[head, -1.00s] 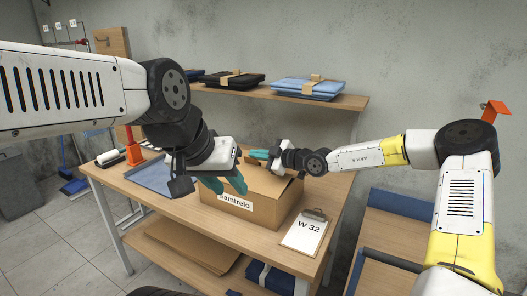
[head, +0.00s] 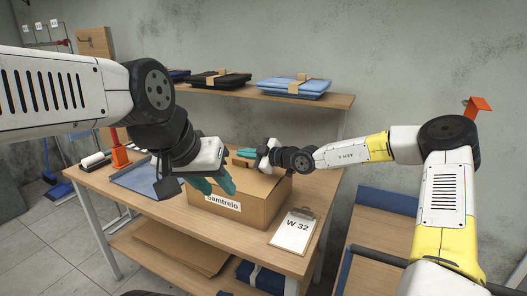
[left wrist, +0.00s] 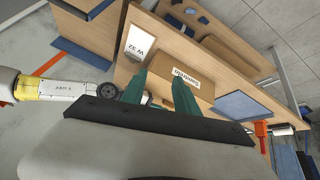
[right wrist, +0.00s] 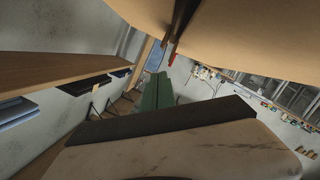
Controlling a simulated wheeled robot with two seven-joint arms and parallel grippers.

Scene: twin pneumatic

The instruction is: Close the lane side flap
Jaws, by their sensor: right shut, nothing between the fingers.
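The cardboard box (head: 240,208), labelled "Samtrelo", stands on the wooden table; its top panel (head: 265,183) shows on the right side. My left gripper (head: 212,186) is open and empty, in front of the box's upper left part and hiding it. In the left wrist view its fingers (left wrist: 160,92) are apart, with the box (left wrist: 198,86) beyond. My right gripper (head: 246,154) is shut and empty, at the box's far upper edge. Its fingers (right wrist: 158,90) are together in the right wrist view, below a large tan surface (right wrist: 250,35). Which flap is the lane side one I cannot tell.
A clipboard marked W 32 (head: 294,232) lies right of the box. A shelf (head: 310,102) with folded cloth packs (head: 293,87) runs behind. Flat cardboard (head: 180,247) lies on the lower shelf.

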